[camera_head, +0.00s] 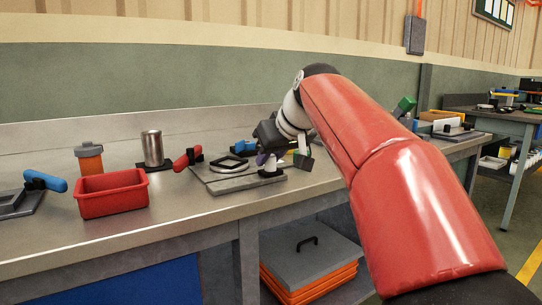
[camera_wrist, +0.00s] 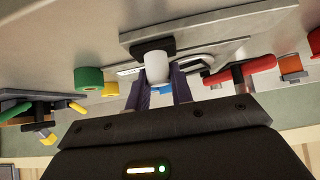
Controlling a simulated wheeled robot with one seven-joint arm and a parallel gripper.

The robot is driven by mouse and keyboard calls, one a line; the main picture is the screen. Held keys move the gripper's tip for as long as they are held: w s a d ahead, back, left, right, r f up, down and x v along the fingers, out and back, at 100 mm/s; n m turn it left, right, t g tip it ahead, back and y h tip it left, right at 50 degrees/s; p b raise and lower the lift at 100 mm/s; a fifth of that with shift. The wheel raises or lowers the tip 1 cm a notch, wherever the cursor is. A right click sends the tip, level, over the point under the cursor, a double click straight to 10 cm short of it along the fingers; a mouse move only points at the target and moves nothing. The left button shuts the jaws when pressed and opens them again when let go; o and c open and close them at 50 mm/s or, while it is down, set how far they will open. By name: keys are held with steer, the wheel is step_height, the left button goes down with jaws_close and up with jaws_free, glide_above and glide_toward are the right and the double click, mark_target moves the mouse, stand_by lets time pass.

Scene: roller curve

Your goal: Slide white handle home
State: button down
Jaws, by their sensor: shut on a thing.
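The white handle (camera_wrist: 156,68) is a short rounded knob on a black block (camera_wrist: 153,48) in the wrist view. My gripper (camera_wrist: 161,90) has its two purple fingers on either side of the handle and is shut on it.
A red handle (camera_head: 187,159) stands just left of the plate. Further left are a metal cylinder (camera_head: 153,148), a red bin (camera_head: 112,193), an orange jar (camera_head: 89,158) and a blue handle (camera_head: 45,181). A green handle (camera_head: 404,106) stands to the right, behind my arm. The bench front is clear.

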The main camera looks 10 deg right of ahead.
steer(key=s+a, duration=0.1)
steer(key=a, duration=0.2)
steer(key=s+a, duration=0.1)
steer(key=a, duration=0.3)
steer(key=s+a, duration=0.1)
steer(key=a, duration=0.2)
steer(key=shift+s+a, duration=0.3)
steer(key=shift+a, duration=0.1)
steer(key=c, duration=1.2)
jaws_free()
steer(key=shift+a, duration=0.1)
steer(key=shift+c, duration=0.2)
steer(key=v, duration=0.7)
steer(key=shift+s+r+p, duration=0.3)
steer(key=shift+p, duration=0.15)
steer(key=shift+f, duration=0.1)
